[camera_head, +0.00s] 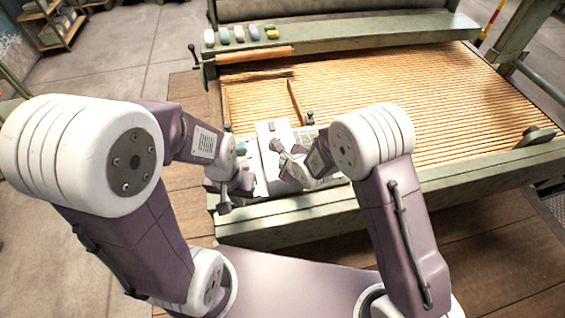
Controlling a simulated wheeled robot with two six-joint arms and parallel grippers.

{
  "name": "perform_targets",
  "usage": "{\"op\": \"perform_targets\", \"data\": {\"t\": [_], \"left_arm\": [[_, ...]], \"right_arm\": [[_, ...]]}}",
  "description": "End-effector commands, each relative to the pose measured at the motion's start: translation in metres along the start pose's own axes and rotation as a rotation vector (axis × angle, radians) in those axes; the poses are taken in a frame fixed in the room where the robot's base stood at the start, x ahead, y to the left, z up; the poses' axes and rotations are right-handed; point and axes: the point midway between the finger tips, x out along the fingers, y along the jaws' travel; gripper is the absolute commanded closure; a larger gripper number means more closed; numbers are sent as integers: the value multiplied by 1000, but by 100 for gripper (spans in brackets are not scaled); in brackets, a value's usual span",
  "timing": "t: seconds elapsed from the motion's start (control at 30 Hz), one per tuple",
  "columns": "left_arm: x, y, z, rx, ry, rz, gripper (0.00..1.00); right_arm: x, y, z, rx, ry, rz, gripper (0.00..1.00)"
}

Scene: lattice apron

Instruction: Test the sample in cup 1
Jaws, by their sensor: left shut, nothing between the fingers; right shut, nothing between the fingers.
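No cup labelled 1 can be made out; it may be hidden behind my arms or too small to tell. A pale, flat-topped object (268,127), possibly a tray or a device, sits at the near left of the machine, partly covered by my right gripper. My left gripper (224,208) points down at the machine's near left corner, shut and empty. My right gripper (277,147) reaches left over the pale object, shut and empty. Whether it touches that object I cannot tell.
The machine's slatted bed (400,105) spreads to the right, mostly clear. Several small coloured objects (239,34) line the back left rail. A thin brown stick (295,102) lies on the bed behind the pale object. A green front beam (300,215) borders the near side.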

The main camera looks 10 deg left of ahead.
Motion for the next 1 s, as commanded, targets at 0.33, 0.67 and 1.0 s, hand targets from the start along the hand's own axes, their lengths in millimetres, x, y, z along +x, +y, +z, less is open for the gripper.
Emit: {"op": "perform_targets", "data": {"t": [0.33,0.67,1.0], "left_arm": [[-4,0,0,0,0,0,100],[-25,0,-3,0,0,0,100],[-46,1,-5,0,0,0,100]], "right_arm": [[-4,-3,3,0,-1,-1,100],[-21,-16,16,0,-2,-2,100],[-40,-29,29,0,-1,-1,100]]}}
